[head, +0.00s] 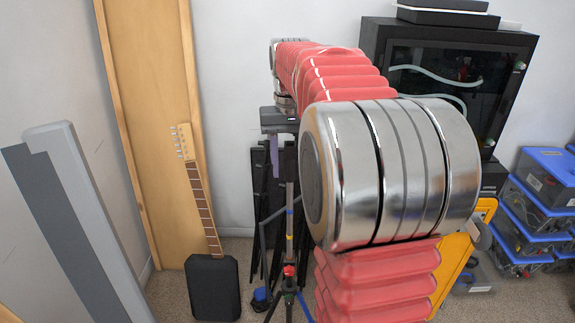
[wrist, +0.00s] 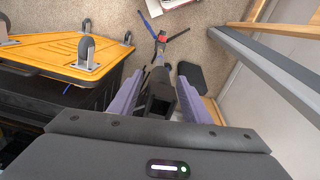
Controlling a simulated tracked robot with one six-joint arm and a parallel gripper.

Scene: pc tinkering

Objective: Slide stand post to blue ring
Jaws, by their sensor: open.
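The stand (head: 289,250) is upright in the head view, with a slim post (head: 290,192) and small blue (head: 290,211) and yellow bands below my gripper. A red collar (head: 289,271) sits lower, above the spread legs. In the wrist view I look down along the post (wrist: 158,78) to the red collar (wrist: 162,37) and blue-tipped legs. My gripper (wrist: 157,82) is open, with its purple fingers on either side of the dark upper post. Whether either finger touches the post is unclear. In the head view my gripper (head: 279,155) is partly hidden.
A guitar (head: 208,240) leans against a wooden door (head: 155,120) left of the stand. An orange wheeled board (wrist: 60,55) is at left in the wrist view. A PC case (head: 450,70) and blue-lidded bins (head: 545,195) are at right. Carpet shows around the legs.

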